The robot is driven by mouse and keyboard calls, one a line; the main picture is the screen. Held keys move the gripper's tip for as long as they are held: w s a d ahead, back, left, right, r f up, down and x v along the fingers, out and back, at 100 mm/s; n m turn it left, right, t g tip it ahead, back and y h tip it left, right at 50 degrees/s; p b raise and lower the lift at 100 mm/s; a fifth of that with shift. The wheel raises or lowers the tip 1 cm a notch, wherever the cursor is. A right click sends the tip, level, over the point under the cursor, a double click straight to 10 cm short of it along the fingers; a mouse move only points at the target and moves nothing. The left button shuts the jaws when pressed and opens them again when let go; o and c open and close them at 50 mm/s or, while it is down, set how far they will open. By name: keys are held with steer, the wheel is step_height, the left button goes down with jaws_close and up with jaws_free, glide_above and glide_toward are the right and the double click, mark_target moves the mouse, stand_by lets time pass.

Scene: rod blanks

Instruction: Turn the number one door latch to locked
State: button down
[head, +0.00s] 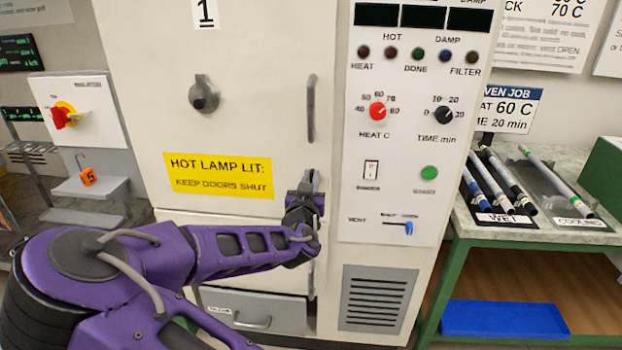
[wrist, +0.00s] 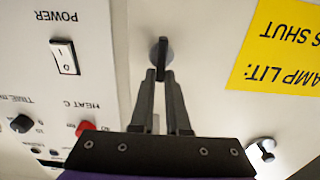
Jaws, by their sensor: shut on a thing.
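The number one door (head: 240,130) is a cream panel with a "1" label (head: 206,13) at its top. It looks shut. Its latch (wrist: 163,50) shows in the wrist view as a dark lever on a round metal base, in line with the fingers. My gripper (head: 308,182) is at the door's right edge, below the vertical door handle (head: 312,108). In the wrist view my gripper (wrist: 160,76) has its fingertips shut on the latch lever. In the head view my gripper hides most of the latch.
A control panel (head: 386,190) with knobs and a vent slider (head: 408,228) is close to the right of my gripper. A round knob (head: 205,97) and a yellow sign (head: 218,175) are on the door. A green-framed bench (head: 450,215) with rods stands at right.

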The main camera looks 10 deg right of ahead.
steer(key=shift+n, duration=0.3)
steer(key=shift+w+a+f+n+p, duration=0.1)
steer(key=shift+a+f+n+p, duration=0.2)
steer(key=shift+n, duration=2.55)
steer(key=shift+w+a+f+n+p, duration=0.1)
steer(key=shift+a+f+n+p, duration=0.2)
steer(key=shift+n, duration=2.6)
steer(key=shift+w+a+f+n+p, duration=0.15)
steer(key=shift+a+f+n, duration=0.2)
steer(key=shift+n, duration=2.5)
steer(key=shift+f, duration=0.1)
steer(key=c, duration=0.9)
jaws_free()
steer(key=shift+s, duration=0.15)
